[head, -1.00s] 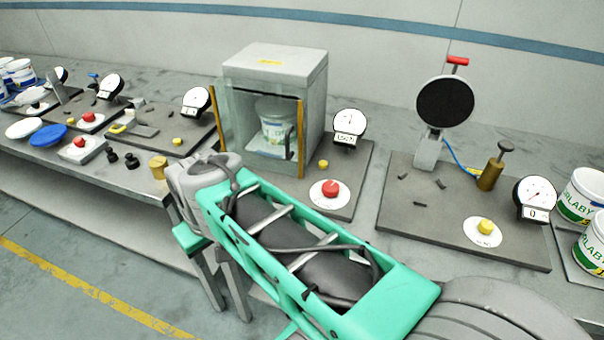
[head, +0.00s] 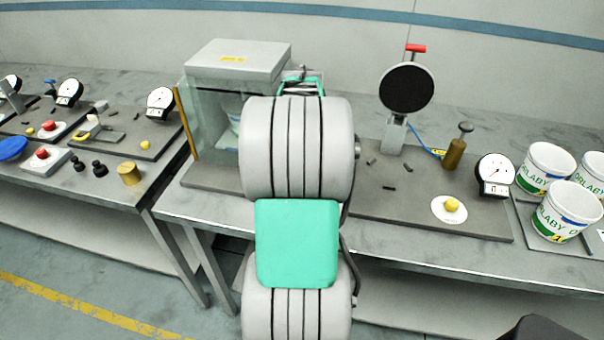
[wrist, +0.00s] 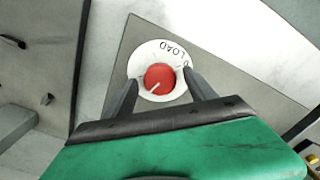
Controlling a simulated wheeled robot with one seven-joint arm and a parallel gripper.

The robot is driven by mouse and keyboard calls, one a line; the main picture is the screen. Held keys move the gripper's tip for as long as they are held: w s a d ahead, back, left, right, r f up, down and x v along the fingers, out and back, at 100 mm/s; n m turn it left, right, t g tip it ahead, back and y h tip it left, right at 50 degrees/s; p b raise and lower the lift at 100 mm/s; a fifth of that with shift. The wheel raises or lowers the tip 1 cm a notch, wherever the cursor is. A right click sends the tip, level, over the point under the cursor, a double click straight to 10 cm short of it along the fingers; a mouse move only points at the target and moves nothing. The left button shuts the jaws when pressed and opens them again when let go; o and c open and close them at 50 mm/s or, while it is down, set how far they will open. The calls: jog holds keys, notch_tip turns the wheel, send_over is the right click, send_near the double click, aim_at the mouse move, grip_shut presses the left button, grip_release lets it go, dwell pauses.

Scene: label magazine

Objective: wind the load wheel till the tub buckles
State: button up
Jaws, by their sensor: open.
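The red load wheel (wrist: 159,77) sits on a white round plate marked LOAD (wrist: 148,52) in the wrist view. In the head view my arm hides the wheel. My gripper (wrist: 161,76) is open, with one dark finger on each side of the wheel in the picture. I cannot tell whether the fingers touch it or are still above it. The tub (head: 231,122) stands inside the clear-walled press cabinet (head: 236,62). It is mostly hidden by my arm, so its shape cannot be judged.
Right of my arm stands a board with a yellow knob (head: 452,204), a brass pump (head: 455,150) and a dial gauge (head: 495,172). White tubs (head: 563,212) stand at the far right. Another bench with gauges and red knobs (head: 41,154) is at the left.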

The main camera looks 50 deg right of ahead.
jog(key=shift+f, duration=0.2)
jog(key=c, duration=1.4)
